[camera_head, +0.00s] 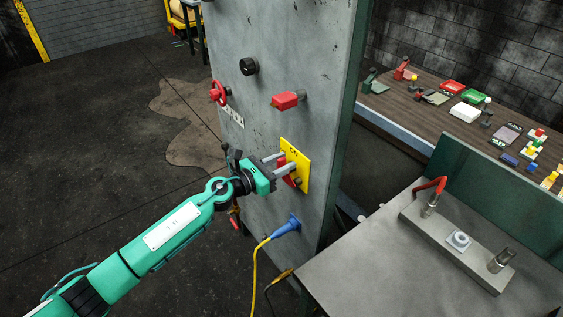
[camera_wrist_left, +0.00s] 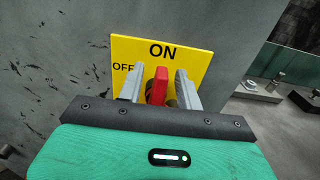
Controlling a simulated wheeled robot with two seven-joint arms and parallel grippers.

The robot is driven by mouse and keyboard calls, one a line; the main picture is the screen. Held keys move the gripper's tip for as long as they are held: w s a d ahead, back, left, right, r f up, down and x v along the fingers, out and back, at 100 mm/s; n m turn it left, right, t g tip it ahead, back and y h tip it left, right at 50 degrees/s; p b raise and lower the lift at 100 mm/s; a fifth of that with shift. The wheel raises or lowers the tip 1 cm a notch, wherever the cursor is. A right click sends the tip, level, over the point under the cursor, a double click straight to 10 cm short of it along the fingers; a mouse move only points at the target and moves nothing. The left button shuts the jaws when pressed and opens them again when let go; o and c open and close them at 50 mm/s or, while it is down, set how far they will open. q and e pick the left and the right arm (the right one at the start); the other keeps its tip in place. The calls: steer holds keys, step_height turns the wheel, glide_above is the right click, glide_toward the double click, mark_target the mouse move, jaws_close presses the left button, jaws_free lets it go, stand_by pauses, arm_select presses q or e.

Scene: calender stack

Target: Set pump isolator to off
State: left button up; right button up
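The pump isolator is a yellow plate (camera_head: 302,165) on the grey panel, with a red handle (camera_head: 289,180). In the left wrist view the plate (camera_wrist_left: 190,52) reads ON at the top and OFF at the left. The red handle (camera_wrist_left: 162,86) stands upright there, below ON. My left gripper (camera_head: 282,163) is at the plate, its two fingers one on each side of the handle. In the left wrist view the gripper (camera_wrist_left: 159,88) is open, with gaps visible beside the handle. The fingers partly hide the handle's base. My right gripper is out of view.
The panel also carries a black knob (camera_head: 249,66), a red valve wheel (camera_head: 219,92), a red lever (camera_head: 287,101) and a blue plug (camera_head: 287,226) with a yellow cable. A grey metal bench (camera_head: 390,265) stands at the right. Bare floor lies left of the panel.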

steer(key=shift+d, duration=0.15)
arm_select(q)
steer(key=shift+c, duration=0.5)
jaws_close()
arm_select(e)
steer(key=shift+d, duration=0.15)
